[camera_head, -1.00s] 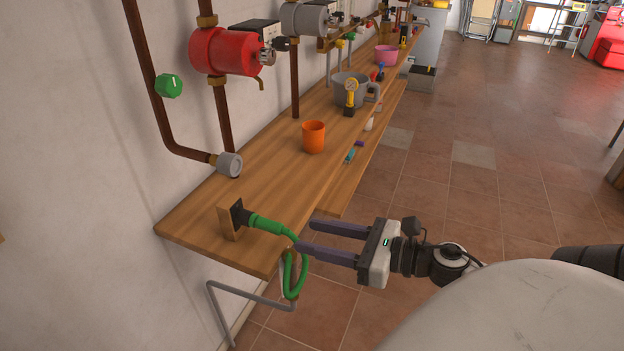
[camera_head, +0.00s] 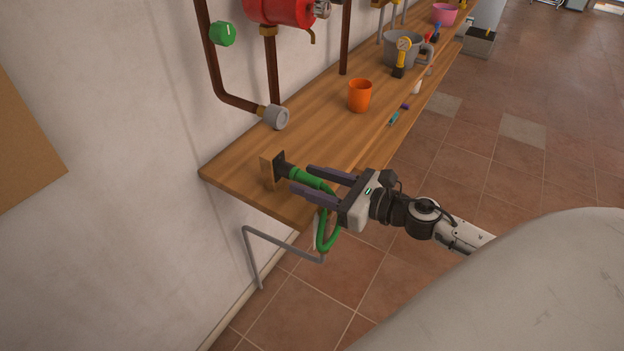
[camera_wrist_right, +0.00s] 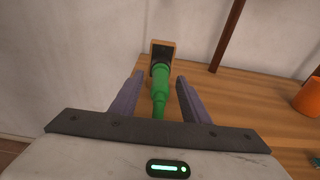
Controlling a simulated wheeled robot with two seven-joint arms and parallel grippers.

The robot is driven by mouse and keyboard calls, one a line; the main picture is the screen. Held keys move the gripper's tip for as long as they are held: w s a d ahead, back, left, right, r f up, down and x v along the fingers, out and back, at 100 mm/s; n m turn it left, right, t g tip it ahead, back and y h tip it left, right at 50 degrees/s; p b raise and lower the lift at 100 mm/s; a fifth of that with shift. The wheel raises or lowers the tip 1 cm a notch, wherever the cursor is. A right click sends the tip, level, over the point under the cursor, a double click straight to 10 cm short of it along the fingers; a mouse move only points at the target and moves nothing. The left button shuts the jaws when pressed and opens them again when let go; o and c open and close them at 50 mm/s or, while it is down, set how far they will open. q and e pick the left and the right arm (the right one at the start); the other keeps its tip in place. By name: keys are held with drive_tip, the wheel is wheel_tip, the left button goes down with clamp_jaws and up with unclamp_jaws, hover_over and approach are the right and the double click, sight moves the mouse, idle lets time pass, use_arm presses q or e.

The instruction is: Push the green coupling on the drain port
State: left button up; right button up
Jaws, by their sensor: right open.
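The green coupling (camera_head: 296,175) sits in a black holder on a small wooden block (camera_head: 267,171) at the near left end of the bench. A green hose (camera_head: 327,238) loops from it over the bench edge. My right gripper (camera_head: 301,178) is open, with its two fingers on either side of the coupling. In the right wrist view the coupling (camera_wrist_right: 160,85) lies between the fingertips, with gaps on both sides. The grey drain port (camera_head: 276,117) ends a brown pipe by the wall, beyond the block. My left gripper is not in view.
The wooden bench (camera_head: 325,130) runs along the wall. An orange cup (camera_head: 360,96), a grey bucket (camera_head: 402,49) and small tools stand farther along it. A red cylinder (camera_head: 280,8) and a green knob (camera_head: 222,34) are above the port. The bench between block and cup is clear.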

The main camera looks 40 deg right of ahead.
clamp_jaws()
drive_tip(key=shift+f+b+v, duration=0.2)
drive_tip(key=shift+b+v, duration=0.2)
drive_tip(key=shift+v, duration=0.9)
drive_tip(key=shift+f+b+v, duration=0.2)
drive_tip(key=shift+b+v, duration=0.15)
drive_tip(key=shift+v, duration=0.95)
drive_tip(key=shift+s, duration=0.1)
drive_tip(key=shift+r, duration=0.1)
wheel_tip(320, 180, up, 13)
drive_tip(key=s+p, duration=0.2)
drive_tip(key=p, duration=0.3)
drive_tip(key=shift+d+r, duration=0.15)
drive_tip(key=shift+d, duration=0.25)
